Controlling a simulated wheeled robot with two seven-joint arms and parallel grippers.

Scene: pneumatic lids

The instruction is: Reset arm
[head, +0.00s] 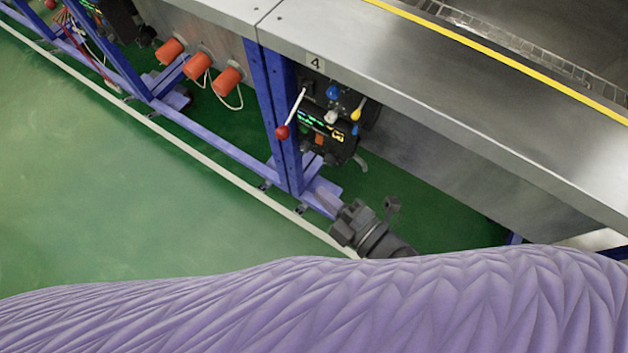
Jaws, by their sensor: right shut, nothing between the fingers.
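My right gripper (366,218) is dark grey and shows at the lower middle of the head view. It is shut and empty. It is in front of the foot of a blue upright post (273,115), below the control box (328,130) with coloured knobs and a red-tipped lever (284,131). I cannot tell whether it touches the blue frame behind it. My left gripper is not in view.
A steel counter (400,70) marked 4 runs across the upper right with a yellow edge strip. Orange cylinders (197,66) hang under it at left. A blue rail (210,138) runs low along the front. The green floor (120,200) at left is clear.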

